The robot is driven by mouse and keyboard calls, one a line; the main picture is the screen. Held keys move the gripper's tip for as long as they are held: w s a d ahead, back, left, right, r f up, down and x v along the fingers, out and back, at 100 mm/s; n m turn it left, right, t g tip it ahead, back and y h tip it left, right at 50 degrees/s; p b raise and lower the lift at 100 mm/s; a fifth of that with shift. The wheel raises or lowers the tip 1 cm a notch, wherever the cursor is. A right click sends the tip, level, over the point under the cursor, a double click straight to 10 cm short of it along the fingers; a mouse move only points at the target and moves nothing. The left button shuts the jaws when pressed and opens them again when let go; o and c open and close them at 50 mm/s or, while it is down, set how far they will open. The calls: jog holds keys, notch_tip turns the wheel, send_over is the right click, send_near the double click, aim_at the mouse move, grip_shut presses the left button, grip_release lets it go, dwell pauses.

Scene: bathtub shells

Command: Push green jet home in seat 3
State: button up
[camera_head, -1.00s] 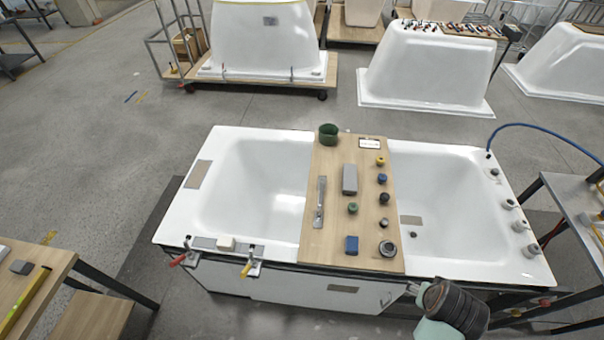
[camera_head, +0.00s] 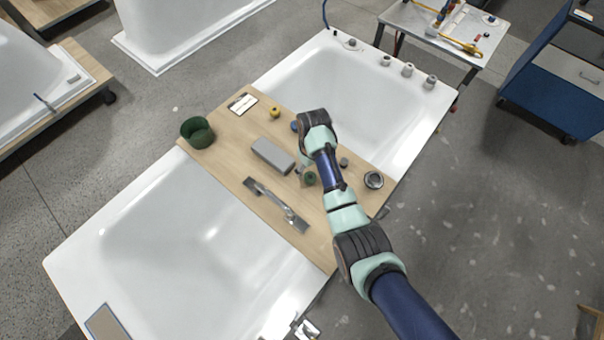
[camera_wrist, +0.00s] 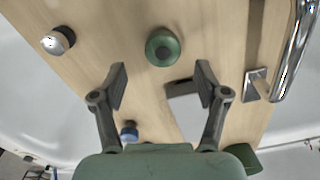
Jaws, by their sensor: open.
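The green jet (camera_wrist: 162,47) stands on the wooden board (camera_wrist: 95,18) in the wrist view, just beyond my fingertips. It also shows on the board (camera_head: 228,121) in the head view (camera_head: 310,179), partly behind my arm. My gripper (camera_wrist: 161,82) is open and empty over the board, its two fingers apart with the jet lined up between and ahead of them. In the head view my wrist hides much of the fingers. Several fittings stand on the tub's far right rim, one of them a white fitting (camera_head: 407,69). I cannot read any seat number, so seat 3 cannot be identified.
Near the jet are a grey block (camera_head: 273,155), a metal tool (camera_head: 277,204), a metal ring (camera_head: 373,180) and a yellow-topped piece (camera_head: 274,112). A green bowl (camera_head: 197,132) sits at the board's left edge. The tub's left basin (camera_head: 200,245) is empty.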

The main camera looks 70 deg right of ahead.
aim_at(310, 176)
notch_tip(310, 176, down, 6)
jog(key=shift+a+b, duration=0.15)
jog(key=shift+b, duration=0.6)
jog(key=c, duration=1.2)
